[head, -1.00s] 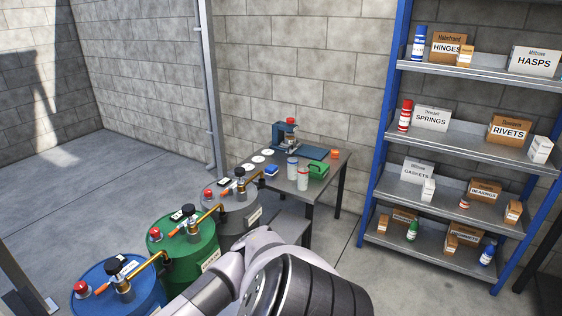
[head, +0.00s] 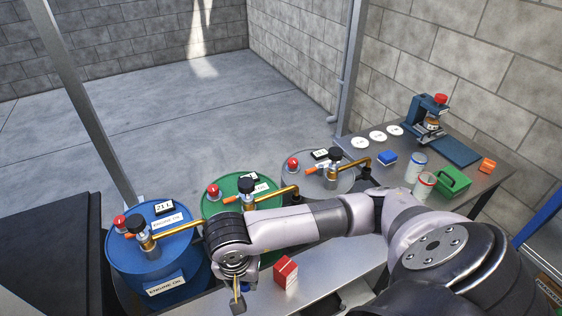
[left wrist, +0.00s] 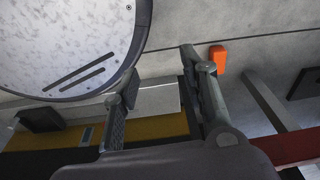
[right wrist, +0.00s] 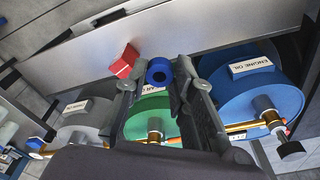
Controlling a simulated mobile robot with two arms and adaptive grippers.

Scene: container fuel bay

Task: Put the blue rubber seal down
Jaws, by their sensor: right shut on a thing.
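The blue rubber seal (right wrist: 159,71) is a thick ring with a dark hole, between the fingertips of my right gripper (right wrist: 160,82) in the right wrist view. That gripper is shut on it. In the head view my right gripper (head: 237,288) hangs in front of the drums, left of a red and white box; the seal cannot be made out there. My left gripper (left wrist: 160,100) is open and empty in the left wrist view. It is outside the head view.
A pale bench (head: 330,275) runs before the drums, with the red and white box (head: 286,271) on it. Blue (head: 158,240), green (head: 228,197) and grey (head: 318,172) drums carry brass taps. A table (head: 470,195) with small items stands at right.

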